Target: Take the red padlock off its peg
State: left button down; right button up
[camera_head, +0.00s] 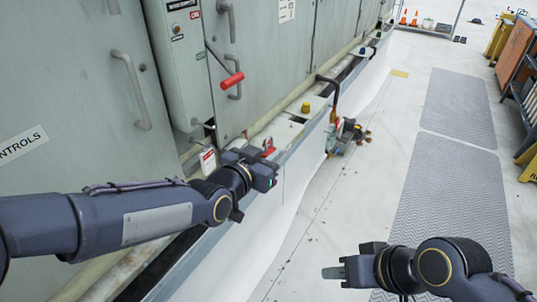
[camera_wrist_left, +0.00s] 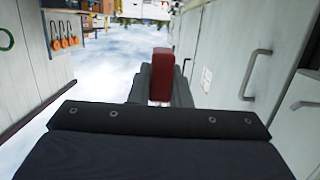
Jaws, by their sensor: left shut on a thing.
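The red padlock (camera_head: 268,146) is at the jaws of my left gripper (camera_head: 264,168), beside the grey cabinet and above the ledge. In the left wrist view the padlock (camera_wrist_left: 162,75) stands between the fingers, which are shut on it. Its shackle and the peg cannot be made out, so I cannot tell whether they touch. My right gripper (camera_head: 340,271) is low at the front, over the pale floor and apart from the padlock. Only one fingertip shows clearly, so its opening is unclear.
A lever with a red handle (camera_head: 232,80) sticks out from the cabinet (camera_head: 90,90) behind my left gripper. A white-and-red tag (camera_head: 208,160) hangs near my wrist. A yellow knob (camera_head: 305,107) sits on the ledge. Grey floor mats (camera_head: 450,200) lie to the right.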

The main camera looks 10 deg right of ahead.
pick_arm(q)
jog(key=shift+d, duration=0.1)
jog(key=s+d+p, duration=0.1)
jog(key=s+d, duration=0.4)
jog(key=shift+s, duration=0.15)
dwell(1.0)
jog(key=shift+s, duration=0.1)
dwell(0.4)
